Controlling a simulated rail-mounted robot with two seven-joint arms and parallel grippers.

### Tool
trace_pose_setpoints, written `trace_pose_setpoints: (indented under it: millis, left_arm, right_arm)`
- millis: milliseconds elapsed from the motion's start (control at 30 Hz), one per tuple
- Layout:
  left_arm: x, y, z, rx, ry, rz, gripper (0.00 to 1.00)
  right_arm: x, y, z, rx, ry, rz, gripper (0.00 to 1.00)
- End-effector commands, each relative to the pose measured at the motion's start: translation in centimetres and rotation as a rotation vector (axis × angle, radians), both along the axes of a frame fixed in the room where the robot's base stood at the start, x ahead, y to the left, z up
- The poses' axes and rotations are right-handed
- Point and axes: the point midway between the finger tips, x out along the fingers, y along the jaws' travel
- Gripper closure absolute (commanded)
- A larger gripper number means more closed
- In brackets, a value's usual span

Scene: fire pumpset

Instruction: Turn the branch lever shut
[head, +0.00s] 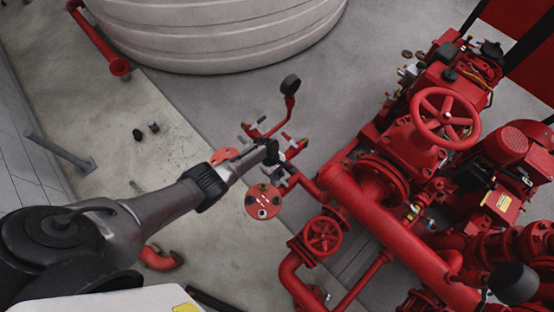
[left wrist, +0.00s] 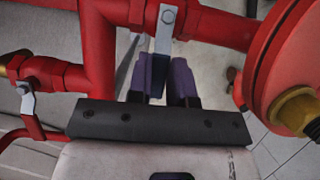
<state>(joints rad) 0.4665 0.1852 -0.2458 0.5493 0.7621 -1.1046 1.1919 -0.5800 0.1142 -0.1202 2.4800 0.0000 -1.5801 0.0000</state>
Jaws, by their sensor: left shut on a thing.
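The branch lever (left wrist: 164,40) is a flat grey metal strip bolted to a red pipe in the left wrist view. It runs from its bolt down to between the fingers. My left gripper (left wrist: 167,80) is shut on it; its two dark purple fingers stand at the lever's lower end, which they partly hide. In the head view my left gripper (head: 285,158) is at the thin red branch pipework (head: 298,178), where the lever is too small to make out clearly. My right gripper is not in view.
A second grey lever (left wrist: 28,100) sits on a red valve at the left of the wrist view. A black gauge (head: 290,85) stands above the branch. A red handwheel (head: 322,236) and the large pump pipe (head: 385,225) are close at right. Floor beyond is mostly clear.

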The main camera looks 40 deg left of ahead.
Motion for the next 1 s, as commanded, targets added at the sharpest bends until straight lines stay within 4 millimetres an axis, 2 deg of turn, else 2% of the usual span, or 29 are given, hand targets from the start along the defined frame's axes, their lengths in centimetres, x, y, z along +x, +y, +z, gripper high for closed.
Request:
trace_pose_setpoints:
  millis: [100, 133, 400, 633, 733, 1000]
  left_arm:
    - [0.0, 0.1, 0.1, 0.000, 0.002, 0.004, 1.00]
    - [0.0, 0.1, 0.1, 0.000, 0.002, 0.004, 0.79]
    - [0.0, 0.0, 0.1, 0.000, 0.001, 0.002, 0.54]
    - [0.0, 0.1, 0.2, 0.000, 0.000, 0.001, 0.54]
    - [0.1, 0.3, 0.9, 0.000, -0.001, 0.002, 0.54]
    - [0.3, 2.1, 5.4, 0.001, -0.002, 0.002, 0.54]
  right_arm:
    - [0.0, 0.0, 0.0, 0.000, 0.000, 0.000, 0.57]
    - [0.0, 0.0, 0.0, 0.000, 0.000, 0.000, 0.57]
    - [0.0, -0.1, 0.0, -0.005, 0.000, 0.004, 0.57]
    - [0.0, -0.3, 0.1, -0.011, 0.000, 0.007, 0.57]
    - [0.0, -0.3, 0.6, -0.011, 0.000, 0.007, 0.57]
    - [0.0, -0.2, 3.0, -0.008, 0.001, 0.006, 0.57]
